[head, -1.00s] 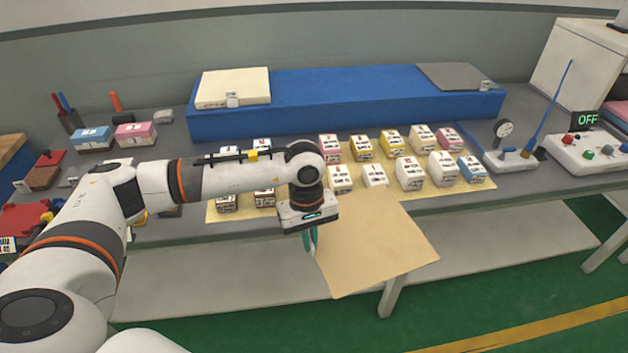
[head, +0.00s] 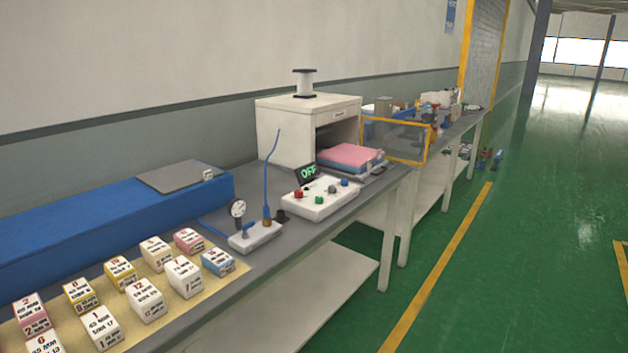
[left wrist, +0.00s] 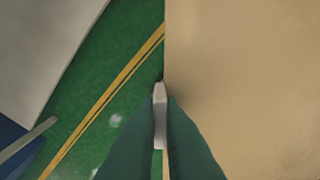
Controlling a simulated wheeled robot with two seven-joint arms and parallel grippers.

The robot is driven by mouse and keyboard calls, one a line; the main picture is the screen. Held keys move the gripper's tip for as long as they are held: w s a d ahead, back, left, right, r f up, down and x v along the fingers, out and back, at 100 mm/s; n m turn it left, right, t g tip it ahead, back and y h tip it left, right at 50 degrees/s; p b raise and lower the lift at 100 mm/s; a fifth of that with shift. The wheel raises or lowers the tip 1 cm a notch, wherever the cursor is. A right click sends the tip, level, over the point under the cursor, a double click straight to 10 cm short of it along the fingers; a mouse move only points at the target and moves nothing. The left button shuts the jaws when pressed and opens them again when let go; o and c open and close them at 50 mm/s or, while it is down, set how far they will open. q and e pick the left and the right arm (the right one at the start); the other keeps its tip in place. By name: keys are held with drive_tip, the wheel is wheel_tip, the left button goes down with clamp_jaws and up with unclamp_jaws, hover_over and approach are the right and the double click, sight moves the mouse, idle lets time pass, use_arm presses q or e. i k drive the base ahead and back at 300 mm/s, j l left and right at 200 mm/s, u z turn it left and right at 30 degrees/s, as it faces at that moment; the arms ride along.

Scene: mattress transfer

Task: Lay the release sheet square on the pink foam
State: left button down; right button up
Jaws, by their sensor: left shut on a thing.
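The release sheet (left wrist: 245,80) is a plain tan sheet that fills the right half of the left wrist view. My left gripper (left wrist: 162,95) is shut on the sheet's edge, its two green fingers meeting there. The pink foam (head: 350,156) shows in the head view as a pink slab on a blue layer, in front of a white cabinet on the bench. The sheet is not over the foam in the head view. Neither gripper shows in the head view.
A control box (head: 322,198) with coloured buttons and an OFF display (head: 306,173) stands in front of the foam. A gauge fixture (head: 255,237) with a blue rod is left of it. Numbered blocks (head: 150,299) stand on a tan mat. An orange-framed clear guard (head: 395,140) is right of the foam.

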sight(351, 152)
drive_tip(key=i+l+z, duration=0.85)
drive_tip(key=i+z, duration=0.6)
drive_tip(key=i, duration=0.15)
drive_tip(key=i+u, duration=0.15)
drive_tip(key=i, duration=0.3)
drive_tip(key=i+l+u, duration=0.2)
drive_tip(key=i, duration=0.25)
drive_tip(key=i+l+u, duration=0.15)
drive_tip(key=i, duration=0.25)
drive_tip(key=i+l+u, duration=0.2)
drive_tip(key=i, duration=0.25)
drive_tip(key=i+l+u, duration=0.15)
drive_tip(key=u, duration=0.3)
drive_tip(key=i+l+u, duration=0.2)
drive_tip(key=u, duration=0.25)
drive_tip(key=i+l+u, duration=0.25)
drive_tip(key=u, duration=0.2)
drive_tip(key=i+l+u, duration=0.1)
drive_tip(key=l+u, duration=0.35)
drive_tip(key=i+l+u, duration=0.1)
drive_tip(key=l+u, duration=0.35)
drive_tip(key=j, duration=0.1)
